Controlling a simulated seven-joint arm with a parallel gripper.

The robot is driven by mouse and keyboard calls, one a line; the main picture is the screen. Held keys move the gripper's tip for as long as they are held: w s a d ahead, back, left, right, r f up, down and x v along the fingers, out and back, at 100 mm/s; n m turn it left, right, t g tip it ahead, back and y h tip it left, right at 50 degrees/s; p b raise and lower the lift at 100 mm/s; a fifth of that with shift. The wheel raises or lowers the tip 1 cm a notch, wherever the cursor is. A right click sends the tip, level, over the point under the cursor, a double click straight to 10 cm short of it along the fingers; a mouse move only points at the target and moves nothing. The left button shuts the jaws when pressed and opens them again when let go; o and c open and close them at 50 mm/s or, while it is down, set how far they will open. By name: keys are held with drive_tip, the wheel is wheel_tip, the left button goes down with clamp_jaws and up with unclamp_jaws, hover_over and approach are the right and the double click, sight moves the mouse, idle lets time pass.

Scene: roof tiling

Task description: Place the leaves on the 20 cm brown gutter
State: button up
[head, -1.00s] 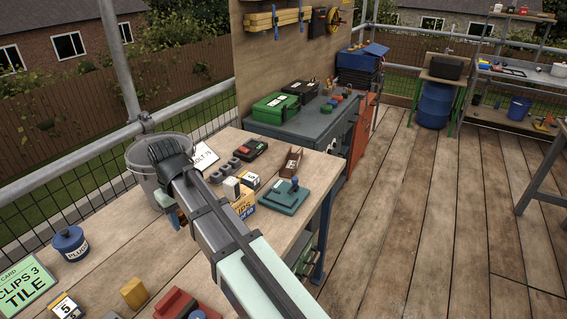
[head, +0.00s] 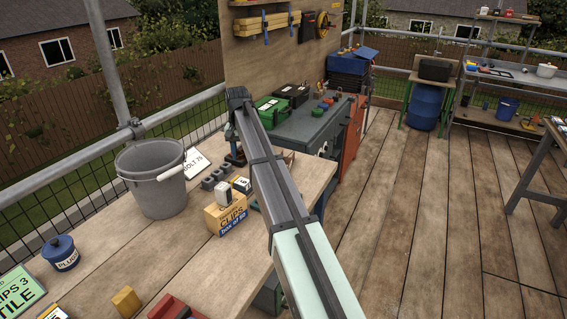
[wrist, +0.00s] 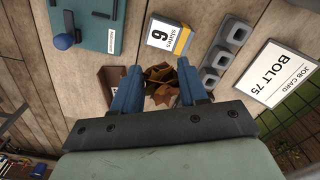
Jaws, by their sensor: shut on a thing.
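The leaves (wrist: 160,82) are a brown, crumpled clump between the two blue fingers of my gripper (wrist: 158,68) in the wrist view. My gripper is shut on them. In the head view my gripper (head: 236,153) is over the far part of the bench, mostly behind my own arm, and the leaves cannot be made out there. A short brown piece (wrist: 110,76), which looks like the gutter, lies just left of the left finger in the wrist view, partly hidden by it. In the head view only a bit of it (head: 288,156) shows beside my arm.
The wrist view shows a grey holed block (wrist: 225,55), a slates box (wrist: 168,37) and a teal tool (wrist: 95,25) close by.

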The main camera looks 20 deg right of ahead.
drive_tip(key=w+d+m, duration=0.3)
drive_tip(key=w+d, duration=0.1)
drive_tip(key=d, duration=0.5)
drive_tip(key=w+d+m, duration=0.2)
drive_tip(key=w+d, duration=0.2)
drive_tip(key=d, duration=0.4)
drive_tip(key=shift+w+d+f, duration=0.1)
drive_tip(key=shift+d+f, duration=0.05)
drive_tip(key=shift+f, duration=2.15)
drive_tip(key=shift+w+d+f, duration=0.1)
drive_tip(key=shift+f, duration=2.2)
drive_tip(key=shift+f, duration=0.6)
drive_tip(key=o, duration=1)
drive_tip(key=shift+s+f, duration=0.1)
drive_tip(key=shift+s, duration=0.05)
wheel_tip(320, 180, up, 13)
drive_tip(key=shift+r, duration=0.2)
